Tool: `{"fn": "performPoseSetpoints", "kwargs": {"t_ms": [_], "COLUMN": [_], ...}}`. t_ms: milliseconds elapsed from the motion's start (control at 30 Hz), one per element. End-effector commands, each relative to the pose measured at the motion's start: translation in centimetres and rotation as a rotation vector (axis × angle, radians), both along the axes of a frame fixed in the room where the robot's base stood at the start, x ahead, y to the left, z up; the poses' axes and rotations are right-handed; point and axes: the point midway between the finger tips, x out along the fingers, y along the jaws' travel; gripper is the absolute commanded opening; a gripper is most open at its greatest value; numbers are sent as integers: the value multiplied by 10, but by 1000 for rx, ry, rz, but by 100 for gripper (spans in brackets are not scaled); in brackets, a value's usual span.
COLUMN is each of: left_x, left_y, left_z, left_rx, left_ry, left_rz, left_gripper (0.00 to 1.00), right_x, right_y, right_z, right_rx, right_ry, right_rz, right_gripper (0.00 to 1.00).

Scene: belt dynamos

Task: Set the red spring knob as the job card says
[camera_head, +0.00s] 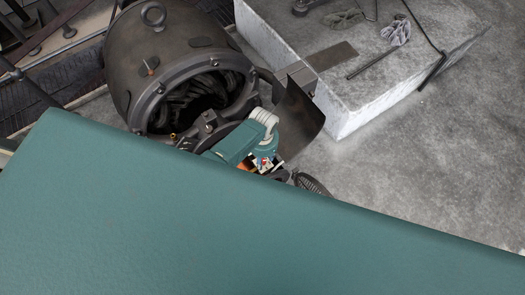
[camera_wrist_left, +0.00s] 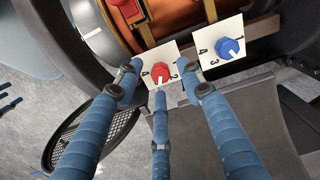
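The red knob (camera_wrist_left: 161,72) sits on a small white plate with black numbers in the left wrist view. A 4 shows at its left and a 2 at its right; the other numbers are hidden. Its pale mark faces the lower edge of the picture. My left gripper (camera_wrist_left: 160,77) has its three blue fingers spread around the knob, with gaps of plate showing beside it. In the head view my left gripper (camera_head: 264,163) is small and partly hidden at the dynamo's front. My right gripper is not in view. I see no job card.
A blue knob (camera_wrist_left: 228,47) on another numbered plate stands close to the right. The dark dynamo (camera_head: 170,60) is behind. A pale stone block (camera_head: 350,85) with tools is at the upper right. A teal surface covers the head view's lower half. Grey floor lies at right.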

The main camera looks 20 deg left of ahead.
Motion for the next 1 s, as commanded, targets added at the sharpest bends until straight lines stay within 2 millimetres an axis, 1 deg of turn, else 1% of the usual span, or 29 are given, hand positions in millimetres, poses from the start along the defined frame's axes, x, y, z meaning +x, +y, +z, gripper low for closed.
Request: {"fn": "performPoseSetpoints", "kwargs": {"t_ms": [133,400,500,600,700,1000], "left_x": [-1,-1,-1,-2,-2,-2], "left_y": [1,1,1,1,1,1], "left_z": [21,75,90,101,106,107], "left_rx": [0,0,1,1,2,2], "left_ry": [-4,-1,0,3,5,5], "left_rz": [0,0,0,0,0,0], "left_gripper": [39,39,39,39,39,39], "right_x": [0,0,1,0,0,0], "right_y": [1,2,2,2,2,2], "right_z": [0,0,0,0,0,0], "right_rx": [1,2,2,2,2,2], "right_ry": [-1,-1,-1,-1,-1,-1], "right_rz": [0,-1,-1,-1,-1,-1], "right_gripper": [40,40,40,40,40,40]}}
